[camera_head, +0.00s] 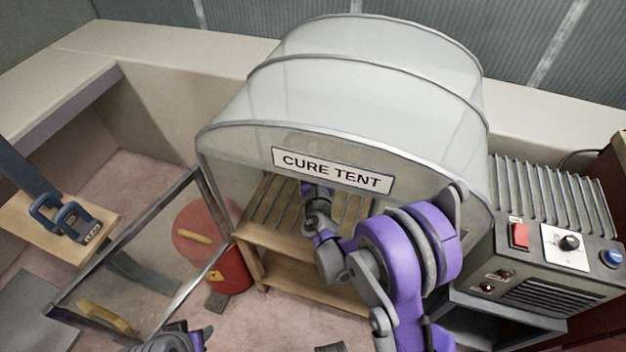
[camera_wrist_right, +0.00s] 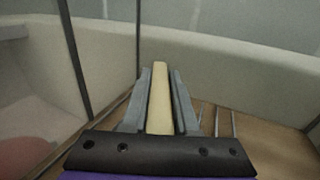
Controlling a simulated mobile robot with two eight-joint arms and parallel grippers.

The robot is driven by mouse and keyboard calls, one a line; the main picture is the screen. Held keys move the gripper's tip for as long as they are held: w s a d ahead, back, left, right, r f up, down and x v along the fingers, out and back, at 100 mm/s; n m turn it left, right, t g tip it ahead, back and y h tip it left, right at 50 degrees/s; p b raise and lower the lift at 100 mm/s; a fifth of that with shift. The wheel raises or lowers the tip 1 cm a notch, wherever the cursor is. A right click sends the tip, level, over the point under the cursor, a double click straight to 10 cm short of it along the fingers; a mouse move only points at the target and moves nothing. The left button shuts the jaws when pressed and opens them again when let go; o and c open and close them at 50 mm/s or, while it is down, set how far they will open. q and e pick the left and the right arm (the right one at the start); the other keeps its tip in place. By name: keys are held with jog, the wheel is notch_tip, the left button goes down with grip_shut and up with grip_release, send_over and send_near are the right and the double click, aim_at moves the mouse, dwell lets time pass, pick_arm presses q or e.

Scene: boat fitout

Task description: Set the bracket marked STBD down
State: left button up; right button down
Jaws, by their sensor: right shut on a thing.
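My right gripper (camera_wrist_right: 161,74) is shut on a pale yellow bar (camera_wrist_right: 159,115) in the right wrist view. In the head view my right arm reaches under the sign into the cure tent (camera_head: 365,110), above its slatted wooden rack (camera_head: 262,205). The tent front hides the fingertips and the held thing there; no marking on it shows. A blue-grey bracket (camera_head: 72,222) with a small unreadable label sits on a wooden board (camera_head: 28,222) at the left. My left gripper (camera_head: 190,338) is partly in view at the bottom edge; its jaw opening is unclear.
A clear framed panel (camera_head: 150,255) with a yellow handle stands open left of the tent. A red bin (camera_head: 235,272) with a yellow handle is beside the rack. A control box (camera_head: 560,255) with switches stands right of the tent.

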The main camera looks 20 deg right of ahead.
notch_tip(320, 180, down, 3)
jog(key=shift+s+f+b, duration=0.1)
jog(key=shift+f+b, duration=0.05)
jog(key=shift+b, duration=0.2)
jog(key=shift+f+b, duration=0.5)
jog(key=shift+f, duration=1.65)
jog(key=shift+f, duration=0.1)
jog(key=c, duration=0.7)
grip_release()
